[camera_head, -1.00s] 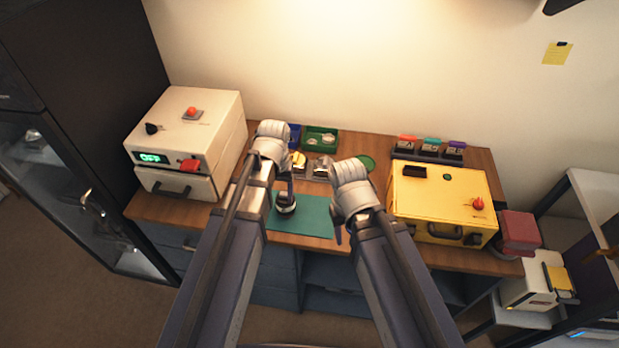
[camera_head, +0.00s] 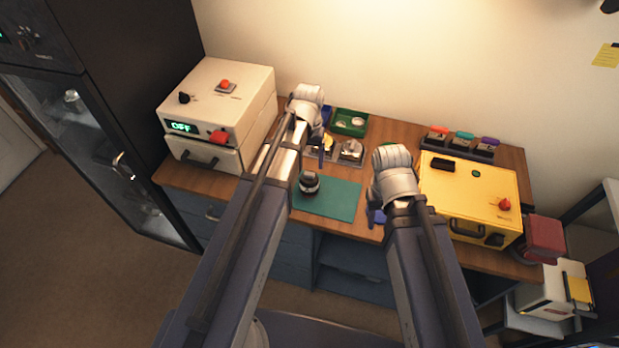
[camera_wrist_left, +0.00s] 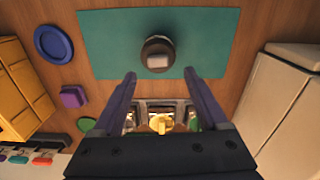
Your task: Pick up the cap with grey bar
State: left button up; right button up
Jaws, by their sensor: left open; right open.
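A dark round lens piece (camera_head: 310,183) stands on the green mat (camera_head: 338,200). In the left wrist view it is seen from above, with a pale grey bar (camera_wrist_left: 158,61) across its dark round top (camera_wrist_left: 158,43), which fits the cap with grey bar. My left gripper (camera_head: 322,157) is beyond the piece, near the small trays. In the left wrist view the left gripper (camera_wrist_left: 160,75) is open and empty, its two fingers apart just below the piece in the picture. My right gripper (camera_head: 371,200) is near the mat's right edge; its fingers are mostly hidden by its wrist.
A white box (camera_head: 215,100) with an OFF display stands left, a yellow box (camera_head: 465,195) right. A green tray (camera_head: 349,122) and small holders (camera_head: 350,152) are at the back. A blue disc (camera_wrist_left: 54,43) and a purple block (camera_wrist_left: 74,96) lie beside the mat.

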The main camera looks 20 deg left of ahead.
aim_at(309, 174)
pick_arm(q)
jog(key=shift+s+d+f+b, duration=0.1)
jog(key=shift+d+f+b, duration=0.05)
jog(key=shift+f+b, duration=2.5)
jog(key=shift+r, duration=0.1)
grip_shut()
